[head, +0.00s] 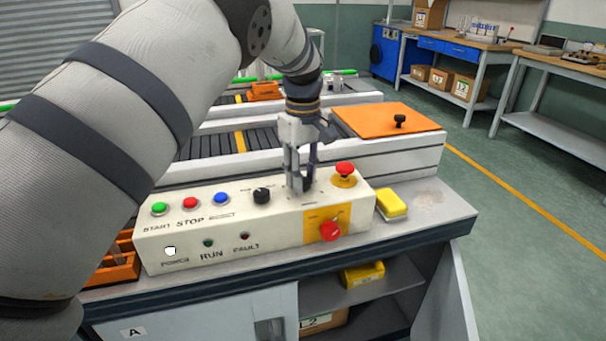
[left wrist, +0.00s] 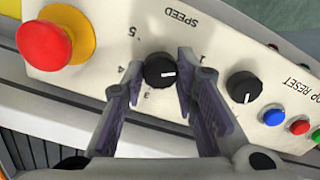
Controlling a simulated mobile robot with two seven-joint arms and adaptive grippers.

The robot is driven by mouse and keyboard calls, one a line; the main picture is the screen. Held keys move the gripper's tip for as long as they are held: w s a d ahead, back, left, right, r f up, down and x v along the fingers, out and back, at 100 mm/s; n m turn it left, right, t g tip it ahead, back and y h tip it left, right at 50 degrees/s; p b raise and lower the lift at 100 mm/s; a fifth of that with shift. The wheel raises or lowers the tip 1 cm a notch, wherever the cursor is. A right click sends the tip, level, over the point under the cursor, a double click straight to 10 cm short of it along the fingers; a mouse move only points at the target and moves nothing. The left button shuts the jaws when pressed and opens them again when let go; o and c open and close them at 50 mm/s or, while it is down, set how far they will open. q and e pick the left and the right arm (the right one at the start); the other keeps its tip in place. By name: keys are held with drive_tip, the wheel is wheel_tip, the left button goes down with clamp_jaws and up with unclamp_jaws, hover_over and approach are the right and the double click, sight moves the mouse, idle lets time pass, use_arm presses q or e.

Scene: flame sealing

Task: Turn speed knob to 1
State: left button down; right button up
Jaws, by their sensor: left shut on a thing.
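The black speed knob (left wrist: 159,70) sits under the upside-down SPEED label on the control panel (head: 190,232). Its white pointer line points to the right in the left wrist view. The numbers 1, 3, 4 and 5 are readable around it; 1 is at the upper right, and 2 is not visible. My left gripper (head: 300,186) reaches down onto the panel top, and its fingers (left wrist: 160,72) are shut on the speed knob from both sides. In the head view the fingers hide most of the knob. My right gripper is not in view.
Beside the speed knob are a second black knob (head: 262,195) and a red emergency button (head: 344,169). Green (head: 159,208), red (head: 190,203) and blue (head: 221,199) buttons line the panel's left. A red rotary switch (head: 330,231) is on the front. A yellow block (head: 391,205) lies to the right.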

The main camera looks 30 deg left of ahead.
use_arm(q)
drive_tip(key=shift+f, duration=0.1)
idle(0.4)
drive_tip(key=c, duration=1.2)
unclamp_jaws()
drive_tip(key=shift+c, duration=0.2)
wheel_tip(320, 180, up, 12)
